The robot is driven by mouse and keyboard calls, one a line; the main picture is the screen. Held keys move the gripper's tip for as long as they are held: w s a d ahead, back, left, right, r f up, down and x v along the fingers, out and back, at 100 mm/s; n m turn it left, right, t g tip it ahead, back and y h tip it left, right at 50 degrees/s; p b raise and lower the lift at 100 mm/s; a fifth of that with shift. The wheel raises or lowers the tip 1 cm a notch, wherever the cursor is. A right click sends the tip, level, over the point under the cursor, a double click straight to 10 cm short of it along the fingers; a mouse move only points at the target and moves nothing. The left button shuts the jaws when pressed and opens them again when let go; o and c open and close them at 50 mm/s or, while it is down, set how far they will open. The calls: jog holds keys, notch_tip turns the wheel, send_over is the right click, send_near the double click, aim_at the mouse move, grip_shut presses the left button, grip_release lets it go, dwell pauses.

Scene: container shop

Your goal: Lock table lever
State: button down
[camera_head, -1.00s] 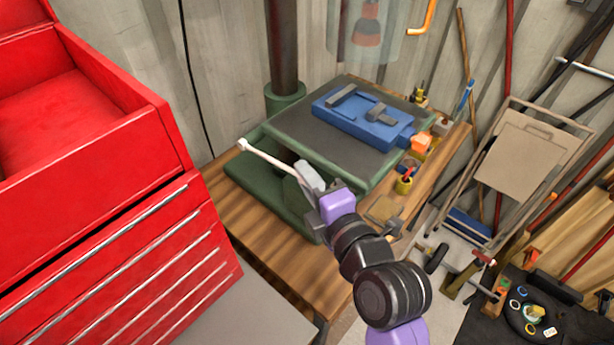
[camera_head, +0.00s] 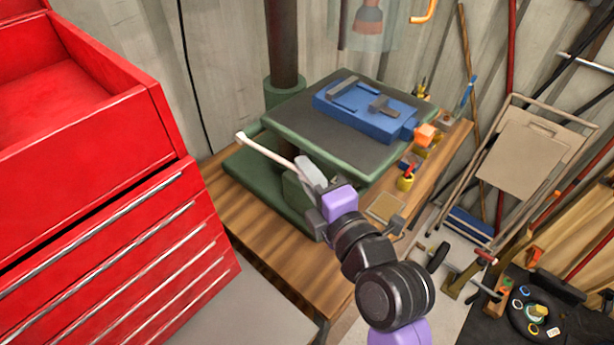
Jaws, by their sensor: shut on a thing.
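The table lever (camera_head: 264,149) is a pale, thin rod with a rounded tip at its upper left. It slants down to the right in front of the green machine table (camera_head: 283,116). My gripper (camera_head: 308,172) is at the lever's lower right end and is shut on it. The grey fingers and purple wrist hide that end and where it joins the machine. The green machine base (camera_head: 243,165) sits below the table, on a wooden bench.
A blue vise (camera_head: 365,110) lies on the machine table, beside the dark column (camera_head: 283,50). A red tool chest (camera_head: 110,200) stands close on the left. Small tools and an orange item (camera_head: 425,134) crowd the bench's right side. A folded chair (camera_head: 520,165) leans at right.

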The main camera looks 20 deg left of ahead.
notch_tip(320, 180, down, 9)
jog(key=m+t+y+b, duration=0.2)
jog(key=t+y+b, duration=0.1)
jog(key=b, duration=2.1)
jog(key=shift+w+a+t+b, duration=0.2)
jog(key=shift+a+t+b, duration=0.1)
jog(key=shift+a+b, duration=0.1)
jog(key=shift+f+m+b, duration=0.15)
jog(key=shift+m+b, duration=0.15)
jog(key=shift+b, duration=0.2)
jog(key=c, duration=1.3)
grip_release()
jog(key=shift+b+v, duration=0.7)
jog(key=shift+v, duration=3.1)
